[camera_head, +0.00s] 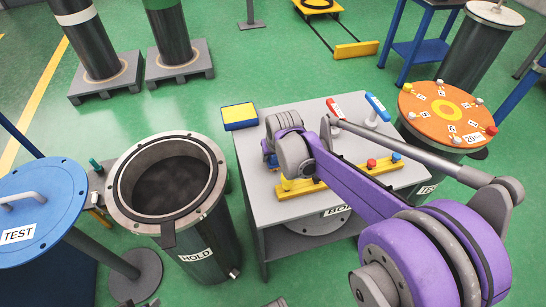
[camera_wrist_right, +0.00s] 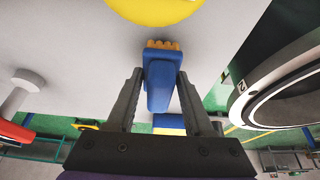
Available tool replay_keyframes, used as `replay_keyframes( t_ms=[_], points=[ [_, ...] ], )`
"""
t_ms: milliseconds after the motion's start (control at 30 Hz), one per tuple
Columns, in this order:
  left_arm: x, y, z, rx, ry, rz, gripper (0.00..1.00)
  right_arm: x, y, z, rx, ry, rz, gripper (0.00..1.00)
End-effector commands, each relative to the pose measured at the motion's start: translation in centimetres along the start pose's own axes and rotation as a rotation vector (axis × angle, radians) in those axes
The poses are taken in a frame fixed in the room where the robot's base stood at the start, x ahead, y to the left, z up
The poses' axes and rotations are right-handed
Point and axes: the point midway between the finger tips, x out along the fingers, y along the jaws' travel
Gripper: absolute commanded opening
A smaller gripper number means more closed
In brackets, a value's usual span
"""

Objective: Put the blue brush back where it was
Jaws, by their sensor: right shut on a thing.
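The blue brush (camera_wrist_right: 160,82), with a blue body and a yellow-orange bristle end, is between the two grey fingers of my right gripper (camera_wrist_right: 160,78) in the right wrist view. The gripper is shut on it. In the head view, my purple right arm reaches over the grey table (camera_head: 268,205), and the right gripper (camera_head: 271,158) is mostly hidden behind its wrist; a bit of blue shows there. A yellow rack (camera_head: 345,174) with a red knob and a blue knob lies on the table, its left end close to the gripper.
A blue-and-yellow pad (camera_head: 240,116) lies at the table's back left corner. The open HOLD cylinder (camera_head: 199,250) stands left; an orange-lidded cylinder (camera_head: 447,112) stands right.

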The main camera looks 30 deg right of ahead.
Motion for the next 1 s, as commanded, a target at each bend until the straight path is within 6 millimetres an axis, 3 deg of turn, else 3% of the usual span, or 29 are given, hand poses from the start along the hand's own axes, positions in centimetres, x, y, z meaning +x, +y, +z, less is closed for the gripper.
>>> replay_keyframes(
  t_ms=[400,433,567,867,1000],
  points=[
    [0.4,0.0,0.2,0.0,-0.001,0.0,0.5,0.9,0.0,0.4,0.0,0.0,0.0,0.0],
    [0.3,0.0,0.2,0.0,-0.001,0.0,0.5,0.9,0.0,0.4,0.0,0.0,0.0,0.55],
    [0.3,0.0,0.2,0.0,-0.001,0.0,0.5,0.8,0.0,0.4,0.0,0.0,0.0,0.79],
    [0.2,0.0,0.1,0.0,-0.001,0.0,0.5,0.8,0.0,0.3,0.0,0.0,0.0,0.82],
    [-0.1,0.0,-0.1,0.0,0.0,0.0,0.5,-0.3,0.0,0.2,0.0,0.0,0.0,0.82]
  ],
)
